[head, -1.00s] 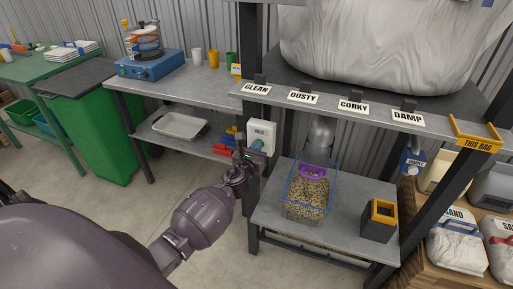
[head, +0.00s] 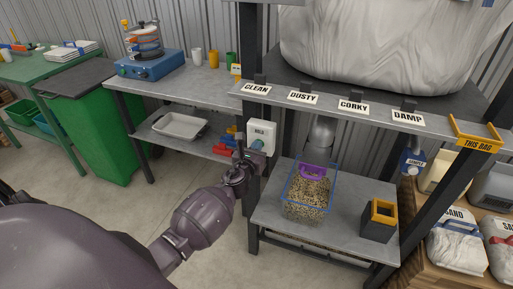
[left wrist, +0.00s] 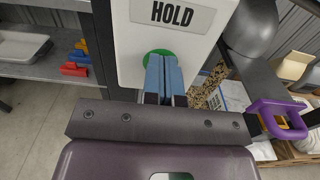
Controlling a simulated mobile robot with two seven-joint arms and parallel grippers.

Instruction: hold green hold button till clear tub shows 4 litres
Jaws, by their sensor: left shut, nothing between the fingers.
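The white box marked HOLD (head: 261,134) is fixed to the dark post of the stand. Its round green button (left wrist: 154,53) shows behind my blue fingertips in the left wrist view. My left gripper (head: 257,146) is shut and empty, with its tips at the button, covering most of it; whether the button is pressed in cannot be told. The clear tub (head: 287,207) with a blue rim stands on the lower shelf under a grey spout (head: 321,133). It holds speckled granules; its litre marks cannot be read. My right gripper is not in view.
A black box with an orange rim (head: 380,214) stands right of the tub. Labels CLEAN, DUSTY, CORKY and DAMP line the shelf above. A large pale bag (head: 390,45) sits on top.

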